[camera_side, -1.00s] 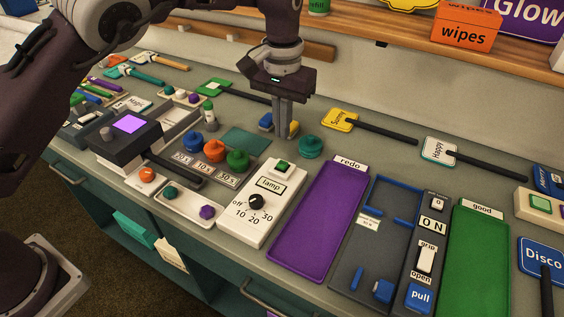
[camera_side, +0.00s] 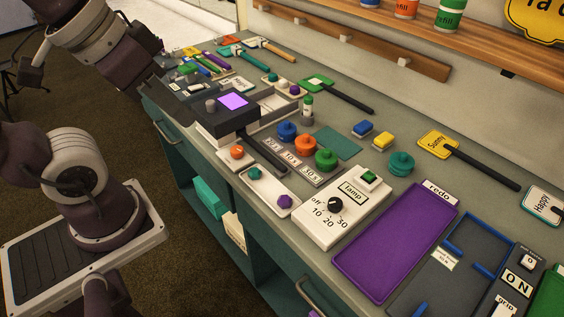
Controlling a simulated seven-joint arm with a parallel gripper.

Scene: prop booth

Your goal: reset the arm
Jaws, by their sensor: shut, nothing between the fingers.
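My arm stands at the left of the side view. Its base and lower links show at the lower left, and a dark link with pale rings reaches in from the top left towards the bench's left end. I cannot make out my gripper or its fingers in this view. The bench top (camera_side: 305,238) shows no fingers over the dial, blocks or trays. The blue block (camera_side: 363,129), yellow block (camera_side: 383,141) and teal knob (camera_side: 401,164) stand uncovered.
A wooden shelf (camera_side: 478,48) with refill pots runs along the wall.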

